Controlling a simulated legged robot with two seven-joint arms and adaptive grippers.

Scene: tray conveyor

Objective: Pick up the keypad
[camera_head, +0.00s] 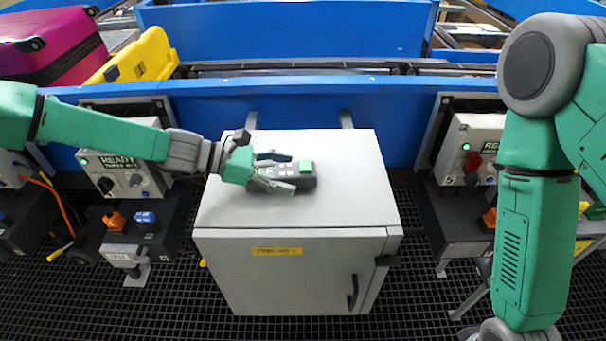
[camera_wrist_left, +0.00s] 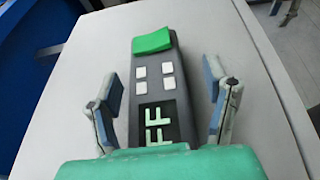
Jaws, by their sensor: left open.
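The keypad (camera_head: 306,177) is a dark grey slab with a green block at one end, pale square buttons and light letters. It lies flat on top of the white cabinet (camera_head: 350,205). My left gripper (camera_head: 290,172) is at the keypad, reaching in from the left. In the left wrist view the keypad (camera_wrist_left: 157,85) lies between the two open fingers of my left gripper (camera_wrist_left: 160,95), with a gap on each side. The palm hides its near end. My right arm shows at the right, but its gripper is out of view.
The cabinet has a yellow label and a door handle (camera_head: 353,292). Control boxes stand left (camera_head: 125,170) and right (camera_head: 470,150). Behind is a blue conveyor wall (camera_head: 300,105) with a magenta suitcase (camera_head: 55,45) and a yellow case (camera_head: 140,58). The cabinet top's right side is free.

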